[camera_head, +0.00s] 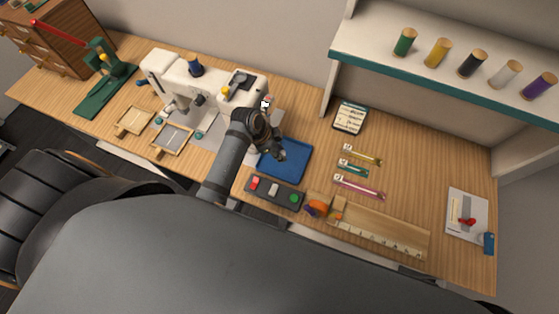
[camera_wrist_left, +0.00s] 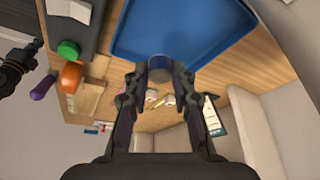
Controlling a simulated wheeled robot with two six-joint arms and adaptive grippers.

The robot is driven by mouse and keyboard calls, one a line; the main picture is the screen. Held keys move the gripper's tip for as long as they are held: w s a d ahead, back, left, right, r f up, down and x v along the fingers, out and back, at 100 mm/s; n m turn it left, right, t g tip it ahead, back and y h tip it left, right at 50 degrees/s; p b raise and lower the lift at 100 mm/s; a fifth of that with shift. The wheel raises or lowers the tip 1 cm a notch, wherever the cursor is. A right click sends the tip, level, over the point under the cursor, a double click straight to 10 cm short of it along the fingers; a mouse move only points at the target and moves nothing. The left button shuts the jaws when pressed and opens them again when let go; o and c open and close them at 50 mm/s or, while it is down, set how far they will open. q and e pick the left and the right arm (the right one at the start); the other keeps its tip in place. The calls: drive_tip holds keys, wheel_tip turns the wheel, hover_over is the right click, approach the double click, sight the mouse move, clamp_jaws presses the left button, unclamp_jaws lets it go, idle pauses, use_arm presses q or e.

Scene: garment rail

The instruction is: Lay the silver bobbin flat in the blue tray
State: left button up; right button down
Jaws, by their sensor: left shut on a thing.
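The blue tray (camera_head: 287,160) lies on the table right of the sewing machine; it also fills the top of the left wrist view (camera_wrist_left: 185,30). My left gripper (camera_head: 280,152) is over the tray's far left part in the head view. In the left wrist view its fingers (camera_wrist_left: 160,74) are closed on a small grey round thing, the silver bobbin (camera_wrist_left: 160,62). The bobbin's height above the tray and its exact tilt are unclear. A dark jointed part at the left edge of the wrist view looks like my right gripper (camera_wrist_left: 18,66); its jaws are not clear.
A button box (camera_head: 274,193), an orange pincushion (camera_head: 317,207) and a wooden ruler (camera_head: 382,230) lie along the near side. Zippers (camera_head: 357,167) lie right of the tray. The white sewing machine (camera_head: 190,80) stands left. A shelf with spools (camera_head: 438,53) is behind.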

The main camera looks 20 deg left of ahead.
sight(283, 166)
use_arm(q)
wheel_tip(283, 166, down, 3)
drive_tip(key=shift+f, duration=2.5)
use_arm(e)
drive_tip(key=shift+s+a+r, duration=0.15)
drive_tip(key=shift+r, duration=0.05)
use_arm(q)
drive_tip(key=shift+f, duration=0.1)
drive_tip(key=o, duration=0.7)
drive_tip(key=shift+o, duration=0.2)
drive_tip(key=v, duration=1.2)
use_arm(e)
drive_tip(key=shift+f, duration=0.25)
use_arm(q)
drive_tip(key=shift+d, duration=0.1)
